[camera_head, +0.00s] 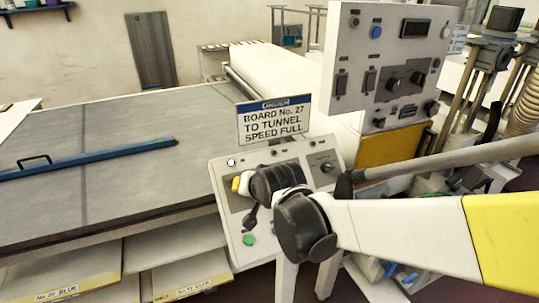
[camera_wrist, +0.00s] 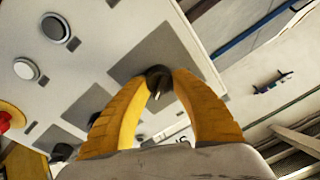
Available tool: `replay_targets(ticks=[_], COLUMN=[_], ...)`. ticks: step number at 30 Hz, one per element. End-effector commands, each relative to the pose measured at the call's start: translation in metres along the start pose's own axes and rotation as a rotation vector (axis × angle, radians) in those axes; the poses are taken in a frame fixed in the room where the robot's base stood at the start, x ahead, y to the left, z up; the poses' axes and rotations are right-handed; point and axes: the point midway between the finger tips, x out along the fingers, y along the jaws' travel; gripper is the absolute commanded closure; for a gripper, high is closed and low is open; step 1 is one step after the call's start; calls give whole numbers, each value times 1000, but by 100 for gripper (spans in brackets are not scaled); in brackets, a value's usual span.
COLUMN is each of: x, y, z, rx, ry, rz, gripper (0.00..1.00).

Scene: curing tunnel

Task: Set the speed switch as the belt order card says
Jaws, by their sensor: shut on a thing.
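The order card (camera_head: 274,120) stands behind the sloped control box and reads "BOARD No. 27 TO TUNNEL SPEED FULL". The control box (camera_head: 234,250) is light grey with darker plates. In the wrist view, my gripper (camera_wrist: 160,84) has its yellow fingers shut on a small black knob (camera_wrist: 157,74) on a grey plate of the box. I take this knob to be the speed switch; its pointer and scale marks cannot be read. In the head view, my gripper (camera_head: 241,184) hides the knob.
Another knob (camera_head: 326,168) sits on the box's right plate, and a green button (camera_head: 248,239) near its lower edge. A red button (camera_wrist: 4,120) shows in the wrist view. A taller panel (camera_head: 386,62) stands behind right. A wide grey table (camera_head: 90,150) lies left.

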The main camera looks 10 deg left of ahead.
Motion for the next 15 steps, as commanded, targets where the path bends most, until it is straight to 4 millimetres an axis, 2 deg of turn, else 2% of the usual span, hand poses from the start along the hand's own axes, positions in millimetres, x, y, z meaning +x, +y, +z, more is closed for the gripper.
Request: replay_targets(ticks=[1, 3, 11, 15], x=[0, 0, 0, -7], y=[1, 0, 0, 0], z=[0, 0, 0, 0], rx=[0, 0, -1, -1], ry=[0, 0, 0, 0], rz=[1, 1, 0, 0], gripper=[61, 45, 45, 45])
